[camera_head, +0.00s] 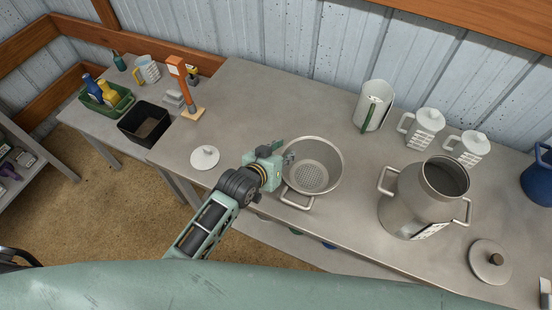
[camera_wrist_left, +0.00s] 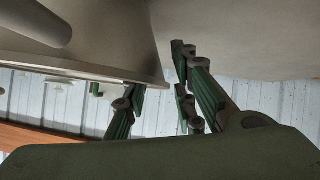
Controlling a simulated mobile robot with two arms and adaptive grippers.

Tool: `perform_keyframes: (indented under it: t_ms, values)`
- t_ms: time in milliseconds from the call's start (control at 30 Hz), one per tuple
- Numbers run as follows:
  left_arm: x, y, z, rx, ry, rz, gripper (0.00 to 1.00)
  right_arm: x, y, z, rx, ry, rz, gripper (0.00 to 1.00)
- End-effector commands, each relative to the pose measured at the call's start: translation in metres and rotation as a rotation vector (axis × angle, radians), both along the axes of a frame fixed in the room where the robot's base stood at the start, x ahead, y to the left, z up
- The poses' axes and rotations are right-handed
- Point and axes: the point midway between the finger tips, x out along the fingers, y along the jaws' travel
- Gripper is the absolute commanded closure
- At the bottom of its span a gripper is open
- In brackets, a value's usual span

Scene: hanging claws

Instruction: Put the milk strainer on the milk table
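The milk strainer (camera_head: 318,178), a round metal bowl with a perforated bottom and a loop handle in front, is on the grey milk table (camera_head: 258,100), near its front edge. My left gripper (camera_head: 288,158) is at the strainer's left rim in the head view. In the left wrist view the strainer (camera_wrist_left: 100,35) fills the upper left, and its rim reaches into the gap between the fingers of my left gripper (camera_wrist_left: 160,95). The fingers are apart; no firm grip on the rim shows. My right gripper is not in view.
A milk can (camera_head: 408,200) stands right of the strainer, with a lid (camera_head: 490,262) further right. White containers (camera_head: 421,128) and a pitcher (camera_head: 374,106) stand behind. A small white lid (camera_head: 205,157) lies left of the strainer. A black bin (camera_head: 144,124) is on the side table.

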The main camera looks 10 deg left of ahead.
Motion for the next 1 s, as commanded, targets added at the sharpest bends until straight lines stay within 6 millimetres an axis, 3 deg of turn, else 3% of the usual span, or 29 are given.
perform_keyframes:
  t_ms: [600, 1000]
  values:
    - [-0.080, 0.039, 0.055, 0.001, 0.002, 0.000, 0.75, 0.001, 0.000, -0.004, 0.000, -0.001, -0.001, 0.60]
    - [-0.090, 0.043, 0.063, 0.000, 0.002, 0.001, 0.75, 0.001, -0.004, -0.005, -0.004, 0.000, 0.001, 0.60]
